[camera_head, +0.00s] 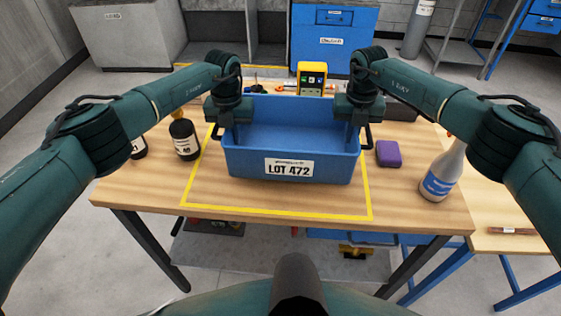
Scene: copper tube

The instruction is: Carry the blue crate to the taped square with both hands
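The blue crate (245,165), with a white LOT 472 label on its front, is upright on the wooden table inside the yellow taped square (275,213). Tape shows in front of the crate and on both sides; part of the square is hidden behind it. The crate looks empty. My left gripper (220,128) points down at the crate's left end, by a dark handle. My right gripper (364,130) points down at the right end, by the other handle. The fingers are too small and dark to tell whether they are closed on the handles.
On the wooden table (420,213), dark bottles (184,138) stand at left, a purple block (388,153) and a spray bottle (442,172) at right. A yellow meter (311,78) and small tools are behind the crate. The front strip is clear.

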